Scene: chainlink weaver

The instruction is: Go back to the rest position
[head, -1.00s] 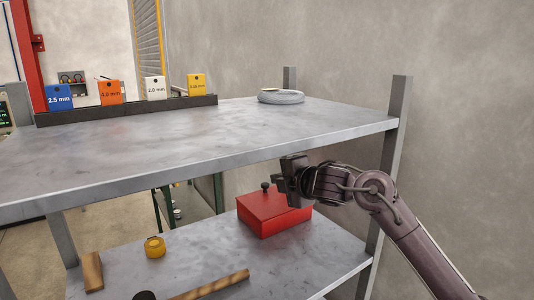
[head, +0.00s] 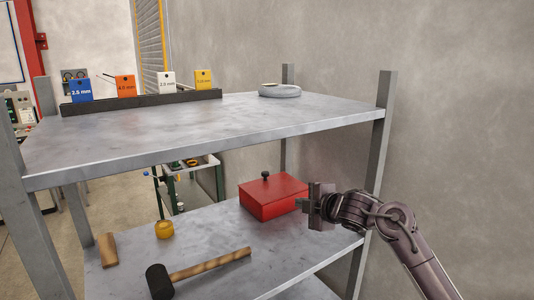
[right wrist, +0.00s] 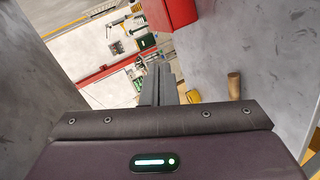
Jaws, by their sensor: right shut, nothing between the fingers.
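My right gripper (head: 312,206) is at the right side of the shelf unit in the head view, beside the right end of the red box (head: 272,196) on the lower shelf. I cannot tell whether it touches the box. In the right wrist view the fingers of my right gripper (right wrist: 163,82) are together, with nothing between them. The red box also shows at the top of that view (right wrist: 168,10). My left gripper is not in view.
The upper shelf (head: 215,130) has a free middle, with a grey coil (head: 279,91) at the back and coloured wire tags at the left. The lower shelf (head: 215,225) holds a mallet (head: 210,264), a yellow roll (head: 164,229) and a wooden block (head: 108,250). Shelf posts (head: 383,125) stand close by.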

